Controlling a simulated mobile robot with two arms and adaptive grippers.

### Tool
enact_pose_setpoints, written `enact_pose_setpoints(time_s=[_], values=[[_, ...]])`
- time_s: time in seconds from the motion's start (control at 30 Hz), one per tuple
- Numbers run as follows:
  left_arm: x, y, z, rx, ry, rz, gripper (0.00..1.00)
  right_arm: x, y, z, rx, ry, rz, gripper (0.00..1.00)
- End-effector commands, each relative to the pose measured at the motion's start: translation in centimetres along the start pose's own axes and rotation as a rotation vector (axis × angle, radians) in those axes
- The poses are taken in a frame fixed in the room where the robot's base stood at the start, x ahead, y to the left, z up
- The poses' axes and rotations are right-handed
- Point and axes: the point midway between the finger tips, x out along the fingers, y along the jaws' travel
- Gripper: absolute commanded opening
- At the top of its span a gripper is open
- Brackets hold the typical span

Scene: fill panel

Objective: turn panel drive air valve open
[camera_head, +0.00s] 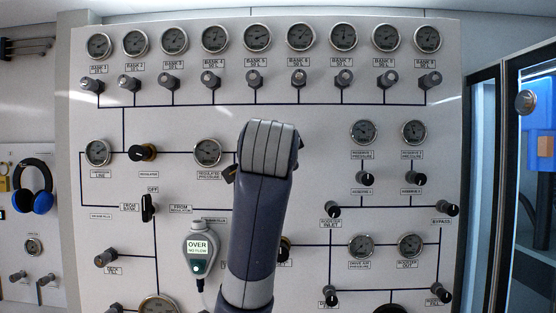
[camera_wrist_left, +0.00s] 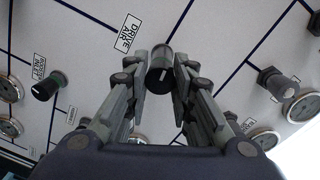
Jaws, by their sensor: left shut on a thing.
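The drive air valve knob (camera_wrist_left: 159,70) is a dark cylinder with a white pointer mark on its end, in the upper middle of the left wrist view. The DRIVE AIR label (camera_wrist_left: 127,33) is just beside it on the panel. My left gripper (camera_wrist_left: 163,82) has one finger on each side of the knob and is shut on it. In the head view, my own arm fills the lower middle and hides the knob and most of the gripper. My right gripper is in neither view.
The white panel (camera_head: 290,118) carries rows of gauges and valve knobs. Left of my arm hangs a grey-green handheld unit (camera_head: 199,255) reading OVER. Blue-black headphones (camera_head: 34,188) hang at the far left. In the wrist view, other knobs (camera_wrist_left: 48,87) stand clear on both sides.

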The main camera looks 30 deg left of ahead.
Motion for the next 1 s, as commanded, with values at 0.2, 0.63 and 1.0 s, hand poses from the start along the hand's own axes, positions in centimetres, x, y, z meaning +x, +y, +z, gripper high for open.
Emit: enact_pose_setpoints(time_s=[0.2, 0.63, 1.0], values=[[0.1, 0.5, 0.1, -0.205, 0.008, 0.009, 0.00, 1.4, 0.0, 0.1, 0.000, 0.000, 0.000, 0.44], [0.1, 0.5, 0.1, -0.612, 0.025, 0.015, 0.00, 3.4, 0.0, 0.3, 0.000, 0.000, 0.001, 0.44], [0.1, 0.4, 0.1, -0.906, 0.036, 0.019, 0.00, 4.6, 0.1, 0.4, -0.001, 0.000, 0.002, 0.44]])
